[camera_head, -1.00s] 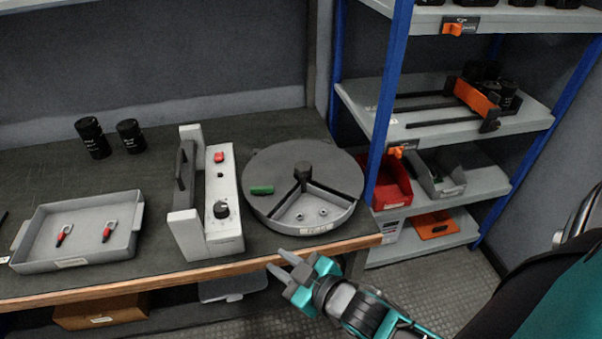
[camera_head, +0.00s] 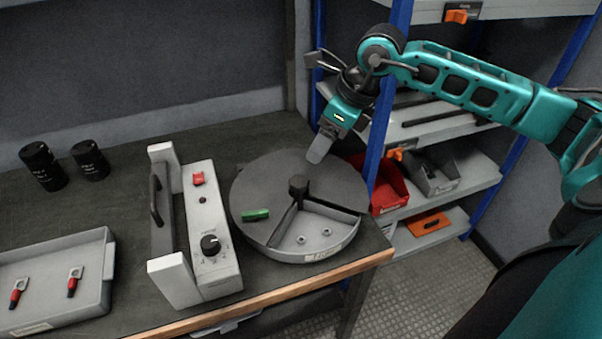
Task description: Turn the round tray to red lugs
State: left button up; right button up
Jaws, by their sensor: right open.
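The round tray (camera_head: 262,181) stands on the bench with a dark top and a black centre knob (camera_head: 298,186). Two red-sleeved lugs (camera_head: 73,282) lie in the grey rectangular tray (camera_head: 106,275) at the left. My left gripper is not in view.
A grey device (camera_head: 209,232) with a knob and red switch stands just left of the round tray. Two black cylinders (camera_head: 42,166) stand at the back left. A blue shelf post (camera_head: 381,150) rises close to my right gripper. Red and grey bins (camera_head: 390,186) sit behind it.

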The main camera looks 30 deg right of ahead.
aim_at(299, 180)
jog(key=x, duration=1.2)
jog(key=shift+a+f+b, duration=0.25)
jog(key=shift+f+b, duration=0.05)
grip_shut()
